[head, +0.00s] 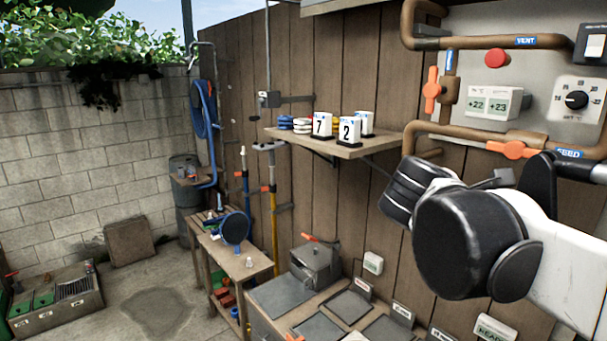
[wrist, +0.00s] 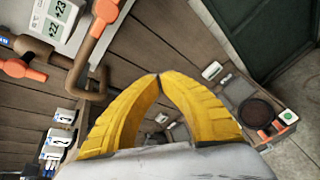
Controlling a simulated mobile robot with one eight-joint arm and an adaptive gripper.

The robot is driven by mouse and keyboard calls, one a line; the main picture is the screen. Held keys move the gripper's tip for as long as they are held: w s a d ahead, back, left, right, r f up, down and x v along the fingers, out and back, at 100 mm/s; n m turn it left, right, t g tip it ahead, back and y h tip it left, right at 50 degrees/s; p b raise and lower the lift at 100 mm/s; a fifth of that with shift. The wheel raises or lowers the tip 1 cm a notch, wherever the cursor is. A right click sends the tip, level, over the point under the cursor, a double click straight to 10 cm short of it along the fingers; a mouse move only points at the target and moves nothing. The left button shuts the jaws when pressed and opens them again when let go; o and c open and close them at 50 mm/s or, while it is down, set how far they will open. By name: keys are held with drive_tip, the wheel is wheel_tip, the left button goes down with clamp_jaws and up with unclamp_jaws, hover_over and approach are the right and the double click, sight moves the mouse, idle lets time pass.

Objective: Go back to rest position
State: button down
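My gripper (wrist: 159,76) shows in the wrist view as two yellow fingers. Their tips meet, and nothing is held between them. In the head view my white and black arm is folded at the right, in front of the wooden wall, and the fingers are hidden there. The arm stands below the pipe panel (head: 465,75) and to the right of the wooden shelf (head: 350,151). I see no contact between the arm and the panel or shelf.
White number cards (head: 349,132) and ring stacks stand on the shelf. Orange valve handles (head: 431,90) stick out from the panel's pipes. A counter with grey plates (head: 349,307) lies below. A small wooden bench (head: 247,266) stands left of it. The concrete floor at left has free room.

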drive_tip(key=s+a+f+m+y+b, duration=0.3)
drive_tip(key=s+a+f+m+b, duration=0.1)
drive_tip(key=f, duration=1.2)
drive_tip(key=s+a+f+m+g+y+b, duration=0.1)
drive_tip(key=s+a+f+m+y+b, duration=0.3)
drive_tip(key=f+b, duration=0.7)
drive_tip(key=s+a+f+m+y+b, duration=0.3)
drive_tip(key=s+a+f+m+b, duration=0.2)
drive_tip(key=f, duration=1.7)
drive_tip(key=s+m+b, duration=0.2)
drive_tip(key=m+b, duration=0.1)
drive_tip(key=m, duration=0.1)
drive_tip(key=shift+s+f+m+g, duration=0.2)
drive_tip(key=shift+f+m+g, duration=0.1)
drive_tip(key=shift+f+m, duration=0.1)
drive_tip(key=shift+a+r, duration=0.1)
drive_tip(key=shift+r, duration=0.05)
